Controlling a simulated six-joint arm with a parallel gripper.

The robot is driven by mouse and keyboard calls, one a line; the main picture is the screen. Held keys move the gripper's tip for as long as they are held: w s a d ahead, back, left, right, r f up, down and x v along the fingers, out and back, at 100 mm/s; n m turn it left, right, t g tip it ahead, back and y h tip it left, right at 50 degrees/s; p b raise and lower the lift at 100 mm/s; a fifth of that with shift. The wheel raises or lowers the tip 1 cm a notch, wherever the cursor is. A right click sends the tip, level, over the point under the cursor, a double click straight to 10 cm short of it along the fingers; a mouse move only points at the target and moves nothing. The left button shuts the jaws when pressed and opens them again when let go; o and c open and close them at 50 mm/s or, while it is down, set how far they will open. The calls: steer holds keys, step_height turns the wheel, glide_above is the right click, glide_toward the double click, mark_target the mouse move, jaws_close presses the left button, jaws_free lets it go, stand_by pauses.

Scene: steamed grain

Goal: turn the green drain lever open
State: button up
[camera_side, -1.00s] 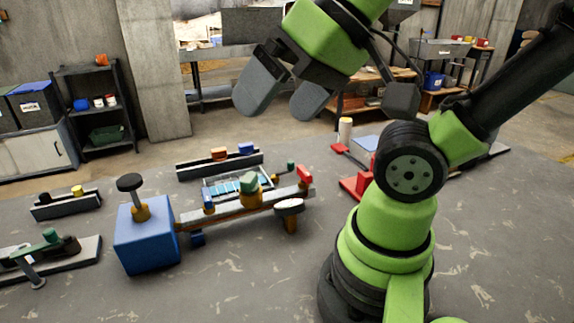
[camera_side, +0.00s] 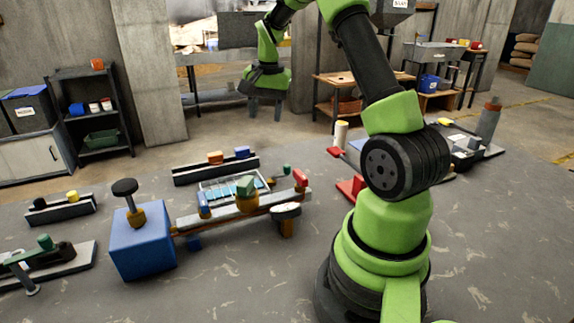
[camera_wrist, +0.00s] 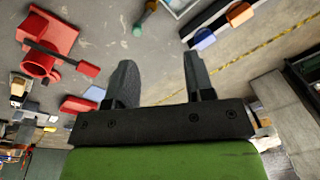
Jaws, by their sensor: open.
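My gripper (camera_side: 264,112) is high above the far side of the bench in the side view, fingers pointing down, open with nothing between them. In the wrist view my gripper (camera_wrist: 160,66) also shows with its fingers wide apart. A small lever with a green knob (camera_side: 286,170) stands beside the blue-slatted tray (camera_side: 222,190), near the red block. In the wrist view a green knob (camera_wrist: 137,31) on a tan stem is beyond the fingertips, toward the top. I cannot tell which one is the drain lever.
A blue box (camera_side: 143,250) with a black-topped knob and a long beam (camera_side: 225,220) stand at the front. A dark rail (camera_side: 190,174) with orange and blue blocks lies behind. A red fixture (camera_side: 352,188) is near my base. The front of the bench is bare.

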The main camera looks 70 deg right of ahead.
mark_target(287, 165)
steer(key=s+d+f, duration=0.1)
steer(key=d+f, duration=0.1)
steer(key=s+d+f+m, duration=0.1)
steer(key=d+f, duration=0.1)
steer(key=f, duration=0.1)
steer(key=d+f+m+g, duration=0.1)
steer(key=d+f, duration=0.1)
steer(key=shift+s+f+y, duration=0.2)
steer(key=shift+s+y, duration=0.1)
steer(key=shift+s, duration=0.1)
step_height(287, 165, down, 10)
steer(key=shift+r, duration=0.1)
jaws_close()
